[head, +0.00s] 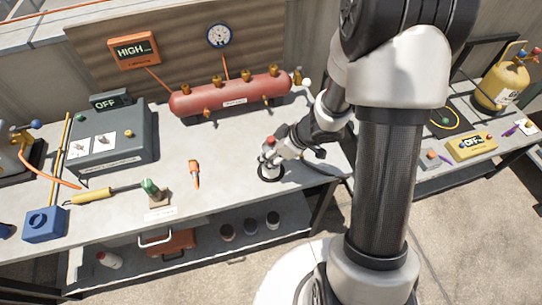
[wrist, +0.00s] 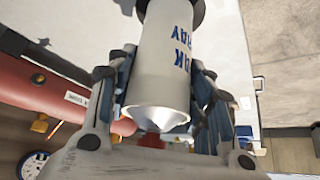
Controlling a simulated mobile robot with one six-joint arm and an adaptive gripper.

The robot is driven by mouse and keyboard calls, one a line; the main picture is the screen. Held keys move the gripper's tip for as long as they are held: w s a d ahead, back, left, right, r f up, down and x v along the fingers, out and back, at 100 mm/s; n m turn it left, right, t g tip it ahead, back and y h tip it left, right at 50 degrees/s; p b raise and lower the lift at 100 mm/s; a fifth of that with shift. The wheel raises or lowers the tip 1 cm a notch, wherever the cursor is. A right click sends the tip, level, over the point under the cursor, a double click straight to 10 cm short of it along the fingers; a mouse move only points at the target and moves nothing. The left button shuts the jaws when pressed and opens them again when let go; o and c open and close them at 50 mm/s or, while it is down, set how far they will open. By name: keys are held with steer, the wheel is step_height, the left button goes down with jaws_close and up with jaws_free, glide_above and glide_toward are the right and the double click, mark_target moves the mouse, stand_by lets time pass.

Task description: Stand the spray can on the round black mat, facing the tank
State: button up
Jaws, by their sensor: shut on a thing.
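The spray can (head: 268,157) is pale with a red top and stands upright at the black mat. In the wrist view the can (wrist: 165,65) shows blue lettering, partly cut off, on its side. My gripper (head: 276,150) is shut on the can from the upper right; its fingers lie on both sides of it in the wrist view. The round black mat (head: 269,178) is under the can, partly hidden by it. I cannot tell whether the base touches the mat. The red tank (head: 230,95) lies behind; it also shows at left in the wrist view (wrist: 50,78).
A grey box marked OFF (head: 112,145) and a yellow-handled tool (head: 92,194) are farther left. The bench (head: 225,195) is clear between the mat and its front edge. A second table with a yellow cylinder (head: 502,88) stands right.

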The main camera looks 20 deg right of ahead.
steer(key=shift+r, duration=0.1)
steer(key=shift+f, duration=0.2)
steer(key=o, duration=1.3)
steer(key=shift+r, duration=0.15)
